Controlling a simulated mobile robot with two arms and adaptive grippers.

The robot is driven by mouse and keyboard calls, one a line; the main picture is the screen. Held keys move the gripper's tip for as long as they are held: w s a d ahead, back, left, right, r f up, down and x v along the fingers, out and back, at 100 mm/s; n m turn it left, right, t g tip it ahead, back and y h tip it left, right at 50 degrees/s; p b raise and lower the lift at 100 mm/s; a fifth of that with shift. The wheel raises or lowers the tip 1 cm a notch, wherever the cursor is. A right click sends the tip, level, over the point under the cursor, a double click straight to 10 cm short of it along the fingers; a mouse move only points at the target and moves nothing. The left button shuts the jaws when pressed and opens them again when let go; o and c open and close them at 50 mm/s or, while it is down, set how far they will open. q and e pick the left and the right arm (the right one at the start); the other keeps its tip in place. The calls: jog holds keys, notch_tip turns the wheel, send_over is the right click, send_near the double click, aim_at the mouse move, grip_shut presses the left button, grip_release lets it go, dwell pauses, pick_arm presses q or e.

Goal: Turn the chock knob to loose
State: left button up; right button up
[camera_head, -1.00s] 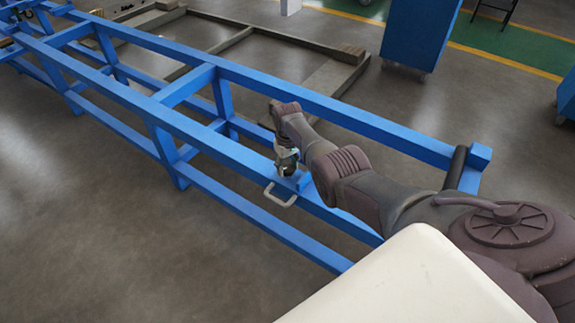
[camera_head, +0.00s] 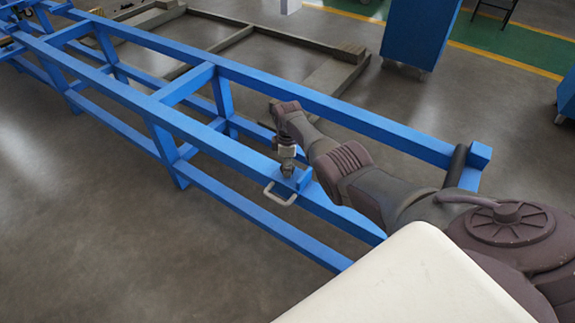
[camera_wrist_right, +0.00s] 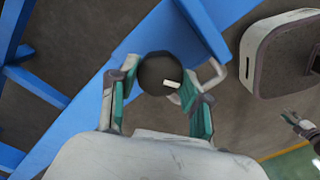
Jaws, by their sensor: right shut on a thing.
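The chock knob (camera_wrist_right: 154,68) is a dark round knob with a short white mark on its face, seen in the right wrist view. It sits at the blue beam, and its base is hidden. My right gripper (camera_wrist_right: 158,92) has its green-padded fingers on either side of the knob and is shut on it. In the head view my right gripper (camera_head: 287,169) points down at the near blue rail, and the knob is mostly hidden there. A small grey shape (camera_wrist_right: 298,124) at the right of the wrist view may be my left gripper; its fingers are unclear.
A pale U-shaped handle (camera_head: 280,194) sticks out from the near rail beside the gripper. The long blue frame (camera_head: 195,85) has open gaps between its rails. A blue cabinet (camera_head: 420,32) stands behind. The floor in front is clear.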

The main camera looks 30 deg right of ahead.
jog(key=n, duration=0.6)
jog(key=shift+n+b, duration=0.3)
jog(key=shift+n, duration=0.1)
dwell(0.4)
jog(key=o, duration=1.2)
jog(key=shift+c, duration=0.2)
notch_tip(320, 180, up, 12)
